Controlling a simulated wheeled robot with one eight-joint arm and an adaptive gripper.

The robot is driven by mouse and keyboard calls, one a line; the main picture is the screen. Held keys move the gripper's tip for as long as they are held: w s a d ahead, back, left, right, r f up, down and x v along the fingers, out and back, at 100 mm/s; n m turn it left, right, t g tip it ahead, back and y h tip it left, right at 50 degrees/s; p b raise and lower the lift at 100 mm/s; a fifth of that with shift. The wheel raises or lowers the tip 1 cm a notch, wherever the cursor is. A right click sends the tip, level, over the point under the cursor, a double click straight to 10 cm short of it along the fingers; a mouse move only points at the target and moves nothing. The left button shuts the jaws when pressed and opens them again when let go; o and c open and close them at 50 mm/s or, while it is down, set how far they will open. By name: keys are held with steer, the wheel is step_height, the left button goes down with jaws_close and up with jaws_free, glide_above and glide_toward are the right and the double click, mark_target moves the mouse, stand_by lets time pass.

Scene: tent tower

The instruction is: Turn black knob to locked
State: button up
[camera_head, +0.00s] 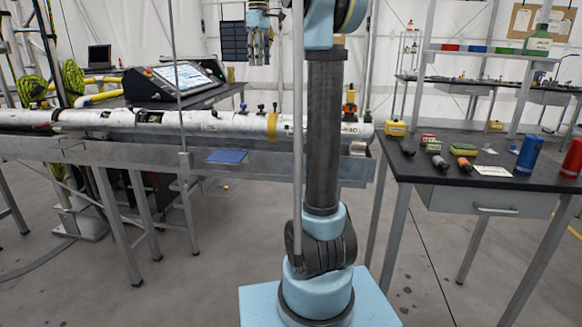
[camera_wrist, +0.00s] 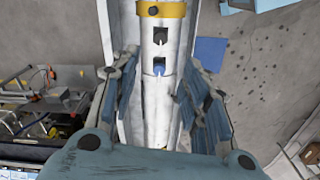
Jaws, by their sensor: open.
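The long white pipe (camera_head: 205,121) runs across the bench, with small dark knobs on its top. In the head view one dark knob (camera_head: 261,108) stands just left of the yellow band, and another (camera_head: 243,107) is further left. The wrist view shows two dark knobs, one nearer the yellow band (camera_wrist: 160,36) and one with a blue part (camera_wrist: 159,68). I cannot tell which is the task's knob or its setting. My gripper (camera_head: 260,62) is open and empty above and apart from the pipe. In the wrist view its fingers (camera_wrist: 159,72) spread either side of the pipe.
A console with a screen (camera_head: 183,76) stands behind the pipe. A dark table (camera_head: 520,183) at right holds small tools, a blue cylinder (camera_head: 529,155) and a red one (camera_head: 572,158). Open floor lies in front.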

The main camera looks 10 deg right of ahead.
steer(key=s+d+f+m, duration=0.2)
steer(key=s+f+m, duration=0.1)
steer(key=s+f, duration=0.6)
steer(key=s+d+f+m+t, duration=0.1)
steer(key=s+f+m, duration=0.1)
steer(key=s+f, duration=0.7)
steer(key=s+d+f+m, duration=0.2)
steer(key=s+f+m, duration=0.1)
steer(key=s+f, duration=0.6)
steer(key=shift+s+d+f+m+t, duration=0.3)
steer(key=shift+s+f+t, duration=0.1)
steer(key=shift+f, duration=1.2)
